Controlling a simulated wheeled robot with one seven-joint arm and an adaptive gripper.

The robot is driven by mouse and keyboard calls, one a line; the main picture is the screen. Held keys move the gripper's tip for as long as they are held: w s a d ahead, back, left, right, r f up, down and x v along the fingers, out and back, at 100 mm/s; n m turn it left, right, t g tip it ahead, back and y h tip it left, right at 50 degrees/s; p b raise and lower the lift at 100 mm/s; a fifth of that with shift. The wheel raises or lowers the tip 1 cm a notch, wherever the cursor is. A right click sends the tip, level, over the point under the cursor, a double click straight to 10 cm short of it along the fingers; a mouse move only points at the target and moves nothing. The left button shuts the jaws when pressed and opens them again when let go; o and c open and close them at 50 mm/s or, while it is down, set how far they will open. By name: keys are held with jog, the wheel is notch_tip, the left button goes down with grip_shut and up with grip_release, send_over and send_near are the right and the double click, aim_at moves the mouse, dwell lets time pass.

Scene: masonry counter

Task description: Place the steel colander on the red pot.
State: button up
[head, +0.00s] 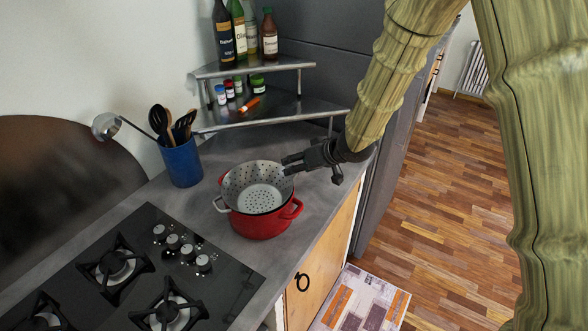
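The steel colander (240,187), a grey bowl with holes, is at the mouth of the red pot (262,226) on the counter. Its lower part is hidden inside the pot, and I cannot tell whether its weight rests on the pot. A pale loop handle of the colander sticks out at the left. The pot's red handles show at the right front and left back. My gripper (284,166) is at the colander's right back rim, with its dark fingers reaching left over it. I cannot tell whether the fingers are closed on the rim.
A black gas hob (135,275) lies in front left. A blue utensil holder (181,163) with a ladle stands left behind the pot. A two-level metal corner shelf (275,112) with bottles and jars is behind. The counter's right edge is close to the pot.

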jog(key=b+v, duration=0.1)
jog(key=v, duration=0.7)
